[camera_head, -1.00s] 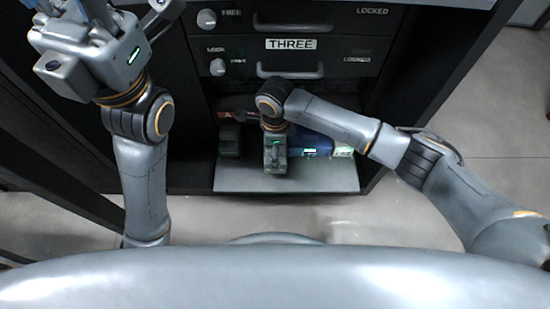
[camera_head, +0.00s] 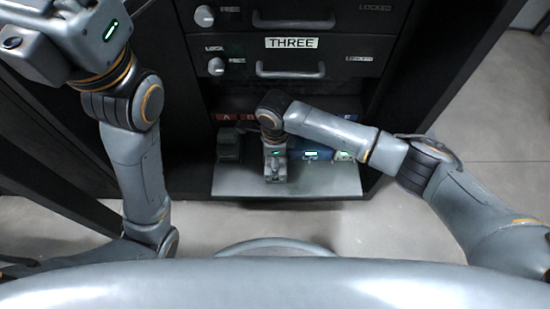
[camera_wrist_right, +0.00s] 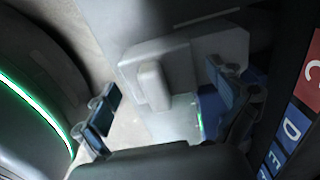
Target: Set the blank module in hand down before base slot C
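The blank module is a pale grey block with a raised grip (camera_wrist_right: 152,86), seen in the right wrist view on the light grey shelf. My right gripper (camera_wrist_right: 162,96) is around its grip with the two blue-padded fingers apart, and a gap shows on each side. In the head view my right gripper (camera_head: 275,177) is low over the shelf (camera_head: 320,185) and hides most of the module. The red C label (camera_wrist_right: 313,72) is at the right wrist view's right edge. Slot C is hidden in the head view. My left gripper (camera_head: 30,45) is at the top left, its fingers out of frame.
A dark module (camera_head: 229,146) stands left of my right gripper. Blue modules (camera_head: 318,153) with lit displays stand to its right, close by. The THREE drawer (camera_head: 291,55) with its handle is above. Bare shelf shows in front; floor lies beyond its edge.

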